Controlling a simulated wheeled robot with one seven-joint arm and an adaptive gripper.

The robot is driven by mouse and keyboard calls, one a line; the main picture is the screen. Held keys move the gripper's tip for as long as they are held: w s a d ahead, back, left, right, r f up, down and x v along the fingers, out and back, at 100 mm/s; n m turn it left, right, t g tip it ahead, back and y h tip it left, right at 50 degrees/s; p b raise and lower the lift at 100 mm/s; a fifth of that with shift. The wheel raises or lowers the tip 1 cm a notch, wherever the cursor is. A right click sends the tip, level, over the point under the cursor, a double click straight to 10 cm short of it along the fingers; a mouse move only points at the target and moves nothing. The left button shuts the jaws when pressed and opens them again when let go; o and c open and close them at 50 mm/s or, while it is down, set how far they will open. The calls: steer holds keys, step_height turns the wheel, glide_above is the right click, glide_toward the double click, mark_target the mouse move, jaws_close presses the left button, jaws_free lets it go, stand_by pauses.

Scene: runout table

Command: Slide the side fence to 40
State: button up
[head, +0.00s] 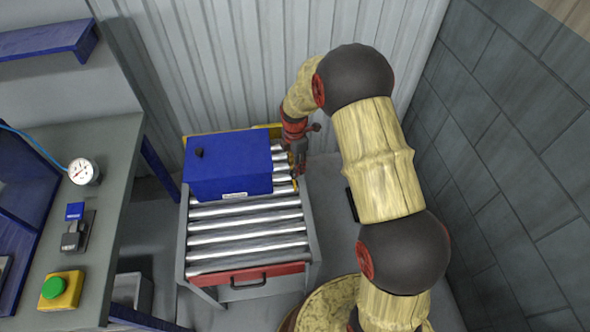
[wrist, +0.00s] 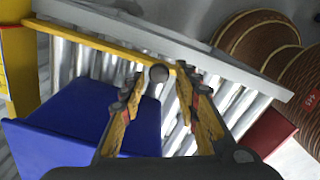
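The runout table (head: 310,235) has steel rollers in a grey frame. The side fence is a yellow bar (wrist: 95,43) along one grey side rail (wrist: 190,50) in the wrist view. In the head view my gripper (head: 300,170) is at the table's right side and hides most of the fence. No scale or number 40 is readable.
A blue box (head: 229,165) rests on the rollers left of my gripper, close to it. A yellow piece (head: 275,130) stands at the table's back. A red front bar (head: 215,277) has a black handle. A bench (head: 105,180) is at left; a grey block wall (head: 510,150) is at right.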

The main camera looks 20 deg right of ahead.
step_height(320, 180, up, 9)
stand_by(0.3)
steer(key=shift+f, duration=0.1)
stand_by(0.4)
steer(key=s+a+r+m+t, duration=0.2)
steer(key=s+r+m, duration=0.8)
steer(key=s, duration=0.5)
steer(key=s+a+r+m+t, duration=0.2)
steer(key=s+r+m, duration=0.8)
steer(key=s+r, duration=0.5)
steer(key=shift+s+r+t, duration=0.15)
steer(key=shift+s+t, duration=0.15)
steer(key=shift+t, duration=0.5)
